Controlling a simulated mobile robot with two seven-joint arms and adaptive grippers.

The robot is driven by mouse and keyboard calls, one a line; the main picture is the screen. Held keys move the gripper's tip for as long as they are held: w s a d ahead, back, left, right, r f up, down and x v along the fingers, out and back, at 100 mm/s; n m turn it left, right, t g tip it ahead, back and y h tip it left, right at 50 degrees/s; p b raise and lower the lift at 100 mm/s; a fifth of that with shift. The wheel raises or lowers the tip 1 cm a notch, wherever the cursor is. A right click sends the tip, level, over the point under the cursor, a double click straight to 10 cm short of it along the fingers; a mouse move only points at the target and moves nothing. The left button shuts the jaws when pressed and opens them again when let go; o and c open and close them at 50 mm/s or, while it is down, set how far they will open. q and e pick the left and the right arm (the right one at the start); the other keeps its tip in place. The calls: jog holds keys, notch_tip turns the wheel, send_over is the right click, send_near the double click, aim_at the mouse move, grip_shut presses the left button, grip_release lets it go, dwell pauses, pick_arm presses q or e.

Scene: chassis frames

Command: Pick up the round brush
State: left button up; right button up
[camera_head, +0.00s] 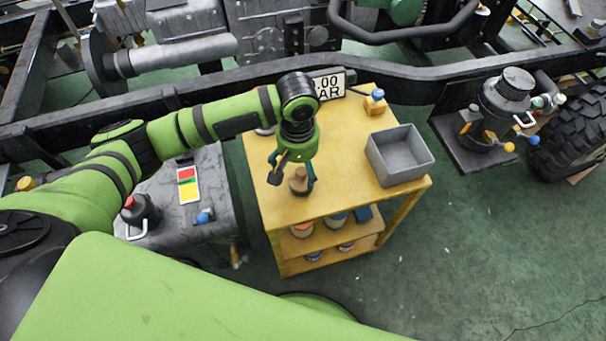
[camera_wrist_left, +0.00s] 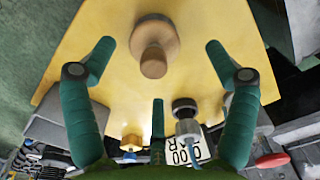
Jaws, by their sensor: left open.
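The round brush (camera_head: 298,184), with a light wooden knob handle and a dark rim, stands on the yellow table near its left side. In the left wrist view the brush (camera_wrist_left: 155,42) lies ahead of the fingers, with its handle toward the camera. My left gripper (camera_head: 292,176) is over the brush and its green fingers are spread apart. In the left wrist view the open fingers (camera_wrist_left: 158,62) stand on both sides of the handle, with clear gaps and no visible contact. The fingers partly hide the brush in the head view. My right gripper is not in view.
The yellow table (camera_head: 345,190) also holds a grey bin (camera_head: 424,158), a wooden block with a blue knob (camera_head: 375,104) and a number plate (camera_head: 328,86). A black-capped metal tool (camera_wrist_left: 186,110) shows close by. A black chassis rail (camera_head: 420,74) runs behind the table.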

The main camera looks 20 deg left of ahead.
aim_at(301, 178)
pick_arm(q)
jog(key=f, duration=0.4)
jog(key=shift+d+f, duration=0.3)
jog(key=shift+f, duration=0.3)
jog(key=shift+c, duration=0.8)
jog(key=c, duration=1.1)
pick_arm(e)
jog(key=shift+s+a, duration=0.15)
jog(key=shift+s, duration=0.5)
